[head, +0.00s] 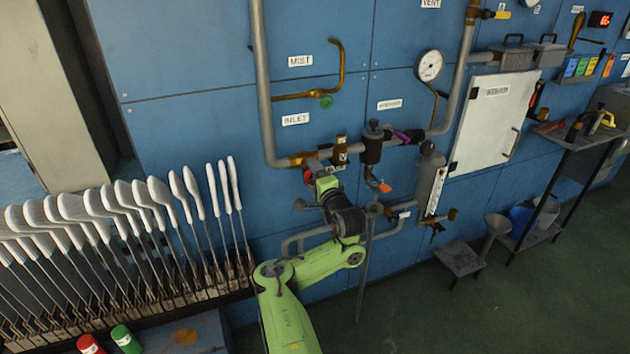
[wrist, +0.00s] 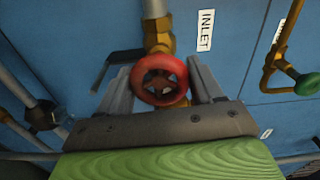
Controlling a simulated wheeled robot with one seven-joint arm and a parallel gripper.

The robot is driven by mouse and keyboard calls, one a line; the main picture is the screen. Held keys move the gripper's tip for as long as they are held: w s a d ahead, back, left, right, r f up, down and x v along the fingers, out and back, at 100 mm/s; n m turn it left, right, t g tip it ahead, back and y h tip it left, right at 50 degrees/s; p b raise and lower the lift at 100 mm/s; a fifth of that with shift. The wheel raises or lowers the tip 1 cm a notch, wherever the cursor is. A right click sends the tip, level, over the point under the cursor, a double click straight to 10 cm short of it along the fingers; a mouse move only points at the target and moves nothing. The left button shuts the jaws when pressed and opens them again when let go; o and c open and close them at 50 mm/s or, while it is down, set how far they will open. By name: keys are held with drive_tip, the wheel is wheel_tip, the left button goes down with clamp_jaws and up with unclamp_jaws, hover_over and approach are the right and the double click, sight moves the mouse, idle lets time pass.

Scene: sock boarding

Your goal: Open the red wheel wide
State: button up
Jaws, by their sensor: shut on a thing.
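The red wheel (wrist: 159,79) sits on a brass valve (wrist: 158,35) below the INLET label (wrist: 206,30) in the wrist view. It has a round rim with spokes. My gripper (wrist: 160,82) has one finger on each side of the wheel and is shut on its rim. In the head view a small part of the red wheel (head: 308,175) shows at the pipe below the INLET label (head: 295,119). My gripper (head: 314,172) is up against it there, and my arm and hand hide part of the wheel.
A green wheel (head: 326,102) on a brass pipe is up and right of the red one. Grey pipes, a gauge (head: 430,66) and a purple lever (head: 403,137) are to the right. A rack of white sock boards (head: 120,205) stands at the left. Floor is open at the lower right.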

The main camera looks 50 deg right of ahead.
drive_tip(key=shift+n+b, duration=0.4)
drive_tip(key=shift+n, duration=0.5)
drive_tip(key=shift+w+f, duration=0.1)
drive_tip(key=o, duration=1)
drive_tip(key=shift+a, duration=0.1)
drive_tip(key=shift+o, duration=0.2)
